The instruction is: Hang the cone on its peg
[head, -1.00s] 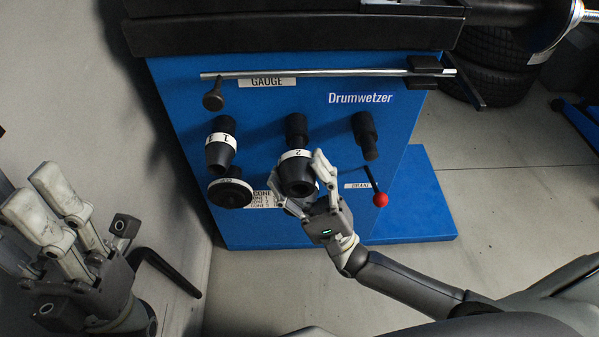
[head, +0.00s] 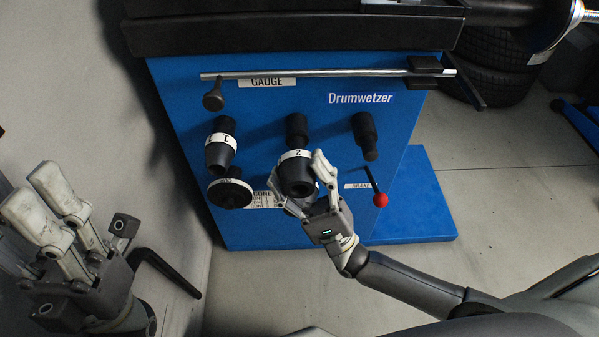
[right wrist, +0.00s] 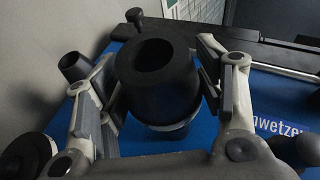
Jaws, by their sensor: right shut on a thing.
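The cone (head: 296,181) is black with a white band marked 2, and hangs at the middle peg (head: 297,127) on the blue panel. My right gripper (head: 308,184) is shut on it, a finger on each side. In the right wrist view the cone (right wrist: 158,97) sits between the two fingers with its open end facing the camera. The cone is in line with the peg; the contact between them is hidden, so I cannot tell how far it is on. My left gripper (head: 45,207) is at the left, away from the panel, with nothing visible in it.
A cone marked 1 (head: 220,152) and a wider black piece (head: 230,192) hang to the left. A bare black peg (head: 365,134) and a red-knobbed lever (head: 380,199) are to the right. A gauge rod (head: 330,73) runs above. A wall stands at the left.

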